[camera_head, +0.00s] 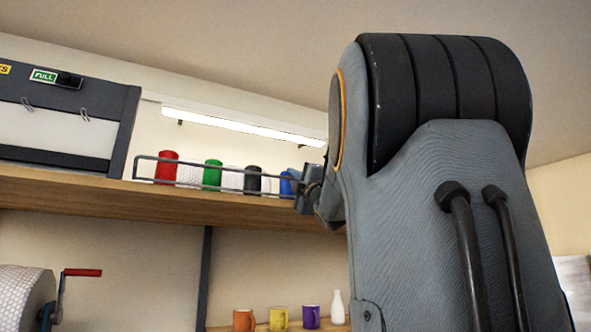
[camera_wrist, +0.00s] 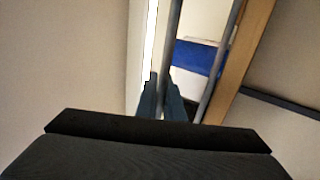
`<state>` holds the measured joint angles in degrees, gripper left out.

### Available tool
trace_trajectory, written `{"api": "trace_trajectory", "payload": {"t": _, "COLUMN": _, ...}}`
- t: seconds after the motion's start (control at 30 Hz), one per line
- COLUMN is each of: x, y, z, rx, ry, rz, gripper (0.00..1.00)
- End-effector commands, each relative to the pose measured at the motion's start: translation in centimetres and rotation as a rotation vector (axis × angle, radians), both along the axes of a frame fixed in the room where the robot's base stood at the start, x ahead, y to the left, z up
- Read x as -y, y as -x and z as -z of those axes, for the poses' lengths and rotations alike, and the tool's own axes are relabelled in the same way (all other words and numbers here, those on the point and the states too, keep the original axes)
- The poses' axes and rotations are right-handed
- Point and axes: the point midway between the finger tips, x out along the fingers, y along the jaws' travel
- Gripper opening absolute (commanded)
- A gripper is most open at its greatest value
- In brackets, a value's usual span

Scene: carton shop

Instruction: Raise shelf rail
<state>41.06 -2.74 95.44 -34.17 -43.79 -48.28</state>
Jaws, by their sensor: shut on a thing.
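The shelf rail (camera_head: 215,188) is a thin dark frame with an upper and a lower bar. It stands along the front edge of the upper wooden shelf (camera_head: 100,193), in front of several coloured rolls. My gripper (camera_head: 308,190) is at the rail's right end, partly hidden behind my arm in the head view. In the wrist view my gripper (camera_wrist: 165,102) is shut on the bar nearer the light strip, and the rail (camera_wrist: 218,62) runs away from it. The grip itself is too small to see clearly in the head view.
Red (camera_head: 166,166), green (camera_head: 212,174), black (camera_head: 253,178) and blue (camera_head: 286,184) rolls stand behind the rail, with white ones between. A grey cabinet (camera_head: 60,118) is on the left. A light strip (camera_head: 240,126) hangs above. Mugs (camera_head: 278,318) stand on a lower shelf.

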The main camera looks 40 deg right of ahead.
Motion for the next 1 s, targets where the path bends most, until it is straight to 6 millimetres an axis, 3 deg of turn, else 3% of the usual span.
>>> {"api": "trace_trajectory", "payload": {"t": 0.67, "x": 0.09, "y": -0.45, "z": -0.01, "rx": -0.065, "ry": -0.016, "rz": -0.001, "gripper": 0.0}}
{"api": "trace_trajectory", "payload": {"t": 0.8, "x": 0.08, "y": -0.45, "z": -0.01, "rx": -0.065, "ry": -0.016, "rz": -0.001, "gripper": 0.26}}
{"api": "trace_trajectory", "payload": {"t": 1.0, "x": 0.07, "y": -0.46, "z": -0.01, "rx": -0.064, "ry": -0.016, "rz": -0.001, "gripper": 0.26}}
